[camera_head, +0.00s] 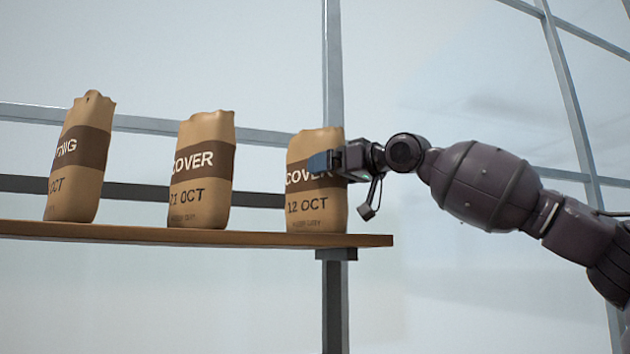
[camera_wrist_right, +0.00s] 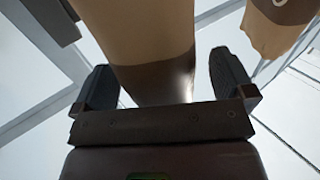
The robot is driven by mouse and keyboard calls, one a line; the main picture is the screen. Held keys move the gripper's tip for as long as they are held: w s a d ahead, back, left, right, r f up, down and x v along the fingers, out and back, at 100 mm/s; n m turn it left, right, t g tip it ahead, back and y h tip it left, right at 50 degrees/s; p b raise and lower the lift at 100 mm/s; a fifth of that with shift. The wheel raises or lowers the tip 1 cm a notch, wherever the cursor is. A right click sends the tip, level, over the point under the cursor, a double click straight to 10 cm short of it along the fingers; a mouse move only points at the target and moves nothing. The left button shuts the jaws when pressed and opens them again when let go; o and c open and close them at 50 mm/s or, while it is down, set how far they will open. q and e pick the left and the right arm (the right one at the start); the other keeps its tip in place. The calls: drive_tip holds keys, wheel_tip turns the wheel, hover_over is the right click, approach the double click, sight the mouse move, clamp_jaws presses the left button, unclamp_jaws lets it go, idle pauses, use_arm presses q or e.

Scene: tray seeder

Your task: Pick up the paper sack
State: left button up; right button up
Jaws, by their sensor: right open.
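Three brown paper sacks with dark label bands stand upright on a wooden shelf: a left sack (camera_head: 78,150), a middle sack (camera_head: 202,170) and a right sack (camera_head: 318,205), which reads COVER and 12 OCT. My right gripper (camera_head: 325,162) is at the right sack's upper half, at its label band, and covers part of the lettering. In the right wrist view the right sack (camera_wrist_right: 140,35) lies between the two spread fingers of the gripper (camera_wrist_right: 164,82). A gap shows by the right finger; contact at the left finger cannot be told. My left gripper is out of view.
The shelf (camera_head: 180,236) is a narrow board on a dark bracket (camera_head: 336,254), ending just right of the right sack. Grey window frame bars (camera_head: 334,300) stand behind. Another sack (camera_wrist_right: 272,30) shows at the wrist view's upper right. Gaps separate the sacks.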

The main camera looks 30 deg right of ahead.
drive_tip(key=shift+w, duration=0.15)
drive_tip(key=shift+c, duration=0.5)
drive_tip(key=c, duration=1.2)
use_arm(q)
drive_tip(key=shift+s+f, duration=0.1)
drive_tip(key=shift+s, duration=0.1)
use_arm(e)
drive_tip(key=shift+r, duration=0.15)
drive_tip(key=shift+c, duration=1)
